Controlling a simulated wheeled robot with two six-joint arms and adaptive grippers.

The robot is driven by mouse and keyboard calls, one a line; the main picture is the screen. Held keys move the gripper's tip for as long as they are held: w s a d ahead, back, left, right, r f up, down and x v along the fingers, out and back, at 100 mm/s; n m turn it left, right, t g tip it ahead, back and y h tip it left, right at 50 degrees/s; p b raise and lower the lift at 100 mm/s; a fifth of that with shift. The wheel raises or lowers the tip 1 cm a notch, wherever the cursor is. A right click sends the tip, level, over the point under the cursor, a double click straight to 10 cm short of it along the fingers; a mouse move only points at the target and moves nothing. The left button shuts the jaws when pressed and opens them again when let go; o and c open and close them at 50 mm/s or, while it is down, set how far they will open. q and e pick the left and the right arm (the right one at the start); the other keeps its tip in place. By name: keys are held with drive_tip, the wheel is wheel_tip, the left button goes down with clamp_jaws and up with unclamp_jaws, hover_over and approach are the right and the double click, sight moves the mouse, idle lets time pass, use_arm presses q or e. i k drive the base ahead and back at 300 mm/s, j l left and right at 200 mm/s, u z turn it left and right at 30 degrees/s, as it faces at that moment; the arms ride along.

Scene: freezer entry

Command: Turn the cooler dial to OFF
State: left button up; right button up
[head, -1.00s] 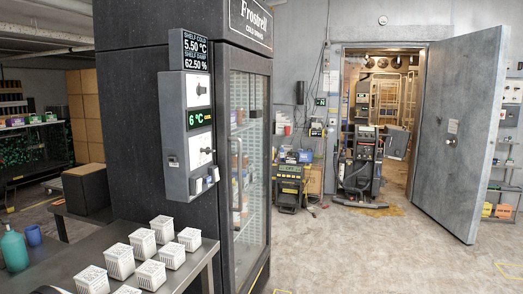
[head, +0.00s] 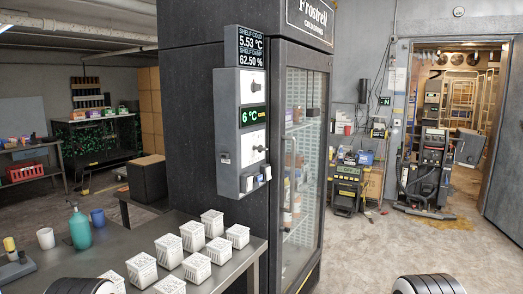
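The cooler (head: 187,100) is a tall dark cabinet with a glass door (head: 302,150), which is shut. A grey control panel (head: 229,165) is fixed to its side. The panel carries an upper dial (head: 252,87) and a lower dial (head: 259,148), each on a white plate. Between them a green display (head: 253,117) reads 6 °C and a small word like COOL. The dial markings are too small to read. A screen (head: 250,46) above reads 5.53 °C and 62.50 %. Only dark-and-white parts of my arms show at the bottom edge; neither gripper's fingers are visible.
A metal table (head: 215,276) with several white baskets (head: 169,250), a teal bottle (head: 80,230) and cups stands below and left of the panel. Free floor (head: 380,245) lies to the right. A dark machine (head: 425,180) stands by the open doorway at right.

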sight(260, 148)
drive_tip(key=i+l, duration=0.2)
drive_tip(key=l, duration=0.15)
drive_tip(key=i+l, duration=0.15)
drive_tip(key=l, duration=0.15)
drive_tip(key=i+l+u, duration=0.1)
drive_tip(key=l, duration=0.25)
drive_tip(key=i+l, duration=0.3)
